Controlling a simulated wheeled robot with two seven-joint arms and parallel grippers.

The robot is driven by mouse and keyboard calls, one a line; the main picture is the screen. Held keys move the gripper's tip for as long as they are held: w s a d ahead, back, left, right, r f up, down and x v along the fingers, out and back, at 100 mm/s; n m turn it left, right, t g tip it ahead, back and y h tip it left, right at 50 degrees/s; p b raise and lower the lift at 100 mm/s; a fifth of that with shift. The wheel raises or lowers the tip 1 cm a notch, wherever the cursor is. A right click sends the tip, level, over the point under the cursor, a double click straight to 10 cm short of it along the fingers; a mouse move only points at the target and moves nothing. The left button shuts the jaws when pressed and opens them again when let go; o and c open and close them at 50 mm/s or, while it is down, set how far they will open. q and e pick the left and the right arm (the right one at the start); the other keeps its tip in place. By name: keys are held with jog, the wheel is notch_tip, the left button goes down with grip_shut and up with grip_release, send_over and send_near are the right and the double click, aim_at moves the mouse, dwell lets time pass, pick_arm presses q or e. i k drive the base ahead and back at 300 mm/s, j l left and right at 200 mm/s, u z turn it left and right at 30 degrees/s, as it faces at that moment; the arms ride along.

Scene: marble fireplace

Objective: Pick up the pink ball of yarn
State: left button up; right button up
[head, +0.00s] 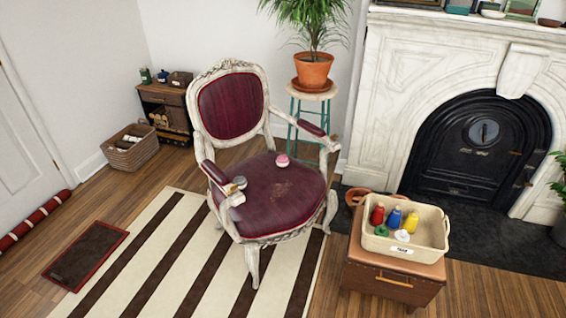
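A small pink and white ball (283,160), which looks like the pink ball of yarn, rests on the dark red seat (275,200) of an ornate whitish armchair (254,240). It sits toward the back right part of the seat, in plain view. A small grey ball (240,182) lies at the left side of the seat, close to the left armrest. Neither of my grippers shows in the head view.
A striped rug (150,255) lies under the chair. A cream bin (440,245) with red, blue and yellow items stands on a brown box (375,275) at right. A potted plant (313,70) on a stool (328,112) stands behind. A wicker basket (130,155) is at left.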

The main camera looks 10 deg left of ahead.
aim_at(282, 161)
jog(key=i+z, duration=0.25)
jog(key=i, duration=0.65)
